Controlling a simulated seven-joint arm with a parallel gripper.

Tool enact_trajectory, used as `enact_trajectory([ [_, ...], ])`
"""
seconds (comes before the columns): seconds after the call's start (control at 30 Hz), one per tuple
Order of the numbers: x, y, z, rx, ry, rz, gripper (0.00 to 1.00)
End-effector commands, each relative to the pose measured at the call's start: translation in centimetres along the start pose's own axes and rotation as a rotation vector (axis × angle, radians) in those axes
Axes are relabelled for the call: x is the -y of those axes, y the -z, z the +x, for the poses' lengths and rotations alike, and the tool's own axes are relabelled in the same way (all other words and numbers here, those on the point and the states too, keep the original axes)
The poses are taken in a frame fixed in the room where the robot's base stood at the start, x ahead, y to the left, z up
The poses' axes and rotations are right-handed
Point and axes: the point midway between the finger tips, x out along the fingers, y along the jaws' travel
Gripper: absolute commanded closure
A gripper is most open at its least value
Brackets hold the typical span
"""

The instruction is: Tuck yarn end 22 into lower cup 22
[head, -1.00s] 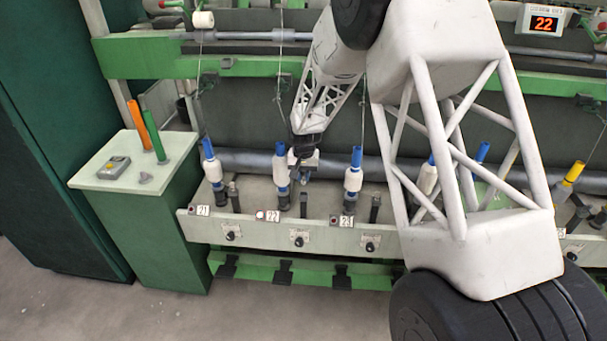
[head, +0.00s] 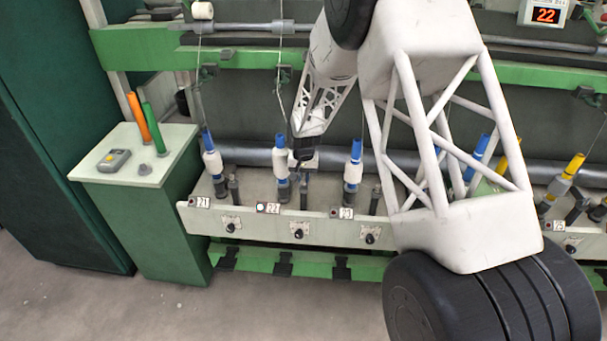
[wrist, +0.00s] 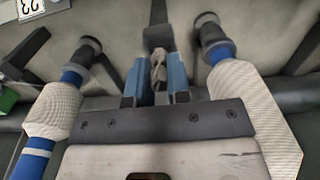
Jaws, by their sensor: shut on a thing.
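My gripper (head: 304,170) is at station 22, just right of the blue-and-white bobbin 22 (head: 281,162). In the wrist view its two blue fingers (wrist: 157,80) are shut on a small beige, twisted piece, apparently yarn end 22 (wrist: 158,66). A dark upright post (head: 304,195) stands right below the fingertips; it shows beyond them in the wrist view (wrist: 158,33). I cannot tell for sure which dark part is lower cup 22; bobbin 22 has a dark base (head: 284,196). The label 22 (head: 273,208) is on the rail, with a lit button beside it.
Bobbin 23 (head: 353,162) stands close right of my gripper and bobbin 21 (head: 212,160) stands further left. In the wrist view, bobbins flank the fingers closely on both sides. A display (head: 546,14) reads 22. A green cabinet (head: 150,215) stands left.

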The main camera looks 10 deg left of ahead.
Motion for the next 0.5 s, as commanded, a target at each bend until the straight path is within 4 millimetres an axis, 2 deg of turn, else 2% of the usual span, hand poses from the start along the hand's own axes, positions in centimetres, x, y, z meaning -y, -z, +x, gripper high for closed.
enact_trajectory([
  [0.5, 0.0, 0.0, 1.8, 0.001, 0.0, 0.0, 0.92],
])
